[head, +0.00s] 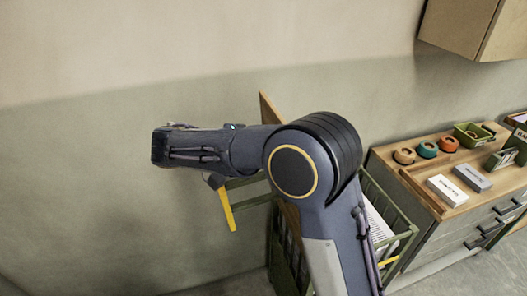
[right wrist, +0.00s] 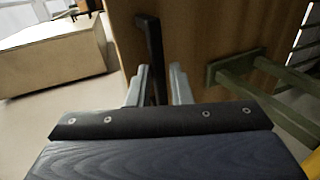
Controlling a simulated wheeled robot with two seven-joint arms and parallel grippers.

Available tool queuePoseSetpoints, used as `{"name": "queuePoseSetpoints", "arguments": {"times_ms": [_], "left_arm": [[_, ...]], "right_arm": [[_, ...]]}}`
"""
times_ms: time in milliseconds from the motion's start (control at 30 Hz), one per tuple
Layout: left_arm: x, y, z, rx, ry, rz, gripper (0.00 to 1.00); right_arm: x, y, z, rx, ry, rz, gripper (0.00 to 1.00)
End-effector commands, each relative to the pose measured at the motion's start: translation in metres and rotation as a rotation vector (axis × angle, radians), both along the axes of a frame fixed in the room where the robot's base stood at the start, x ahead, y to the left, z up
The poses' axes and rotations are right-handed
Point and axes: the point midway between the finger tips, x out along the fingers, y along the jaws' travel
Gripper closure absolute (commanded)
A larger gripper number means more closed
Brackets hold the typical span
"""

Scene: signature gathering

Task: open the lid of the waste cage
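The waste cage (head: 402,235) is a green metal frame on the floor, largely hidden behind my right arm. Its wooden lid (head: 266,112) stands steeply raised, with its edge showing beside my arm in the head view. In the right wrist view the lid's brown face (right wrist: 215,35) fills the upper middle and carries a black bar handle (right wrist: 150,40). My right gripper (right wrist: 160,80) has its two grey fingers close on either side of this handle and looks shut on it. In the head view my arm hides its fingers. My left gripper is not in view.
A wooden-topped drawer cabinet (head: 440,207) stands right of the cage, holding tape rolls (head: 427,149), small boxes (head: 447,190) and a green tray (head: 474,134). A wall cupboard (head: 475,28) hangs above. A yellow bar (head: 228,209) hangs below my forearm. The wall at left is bare.

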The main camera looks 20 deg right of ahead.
Motion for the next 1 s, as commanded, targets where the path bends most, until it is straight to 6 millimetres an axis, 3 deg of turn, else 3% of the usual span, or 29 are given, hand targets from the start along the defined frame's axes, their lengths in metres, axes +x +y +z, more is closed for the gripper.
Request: {"name": "queuePoseSetpoints", "arguments": {"times_ms": [33,133,667,1000], "left_arm": [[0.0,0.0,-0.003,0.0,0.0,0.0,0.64],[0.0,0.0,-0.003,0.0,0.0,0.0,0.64],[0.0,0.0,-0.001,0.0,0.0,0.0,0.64],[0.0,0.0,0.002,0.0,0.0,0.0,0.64]], "right_arm": [[-0.002,-0.002,-0.014,0.013,0.028,-0.007,0.78],[-0.002,-0.002,-0.013,0.013,0.027,-0.007,0.65],[-0.002,0.002,-0.009,0.014,0.024,-0.004,0.65],[0.001,0.053,0.01,0.009,0.017,-0.001,0.65]]}}
